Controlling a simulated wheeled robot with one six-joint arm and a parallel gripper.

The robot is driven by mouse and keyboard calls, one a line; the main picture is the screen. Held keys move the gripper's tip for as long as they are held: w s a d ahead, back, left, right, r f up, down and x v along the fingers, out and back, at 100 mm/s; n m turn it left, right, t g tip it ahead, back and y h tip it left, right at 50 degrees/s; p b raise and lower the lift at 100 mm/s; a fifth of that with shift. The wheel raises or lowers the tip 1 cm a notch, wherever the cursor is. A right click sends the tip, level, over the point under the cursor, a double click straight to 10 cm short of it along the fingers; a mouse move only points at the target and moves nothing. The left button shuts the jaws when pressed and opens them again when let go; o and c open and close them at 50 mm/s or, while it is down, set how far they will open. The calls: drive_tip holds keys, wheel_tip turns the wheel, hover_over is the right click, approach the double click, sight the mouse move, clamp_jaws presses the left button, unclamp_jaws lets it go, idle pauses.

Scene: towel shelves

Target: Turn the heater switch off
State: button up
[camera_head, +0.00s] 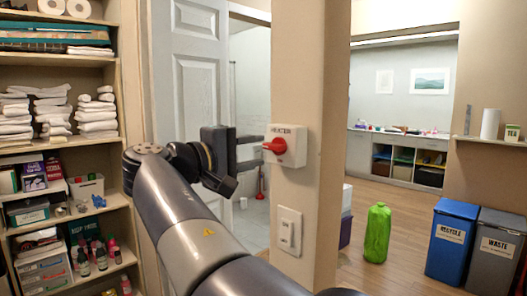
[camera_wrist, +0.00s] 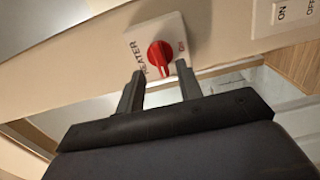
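The heater switch is a white box (camera_head: 287,145) with a red knob (camera_head: 275,146), fixed to the beige post. In the wrist view, the box (camera_wrist: 140,44) reads "HEATER", and the red knob (camera_wrist: 160,54) has its grip pointing towards my gripper. My gripper (camera_head: 262,151) is just left of the box in the head view. Its two fingers are apart, with the tips (camera_wrist: 160,69) on either side of the knob's near end. Nothing is held between them. I cannot tell whether they touch the knob.
A white wall switch (camera_head: 289,230) sits lower on the post (camera_head: 305,60). Towel shelves (camera_head: 60,145) stand at left, beside a grey door (camera_head: 190,75). A green bag (camera_head: 377,233), a blue recycle bin (camera_head: 452,240) and a grey waste bin (camera_head: 496,250) stand on the wooden floor at right.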

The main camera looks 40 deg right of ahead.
sight(272, 148)
drive_tip(key=a, duration=0.6)
drive_tip(key=shift+s+a, duration=0.25)
drive_tip(key=shift+a, duration=0.15)
drive_tip(key=d, duration=1.1)
drive_tip(key=shift+w, duration=0.4)
drive_tip(key=shift+p, duration=0.3)
drive_tip(key=shift+a, duration=0.15)
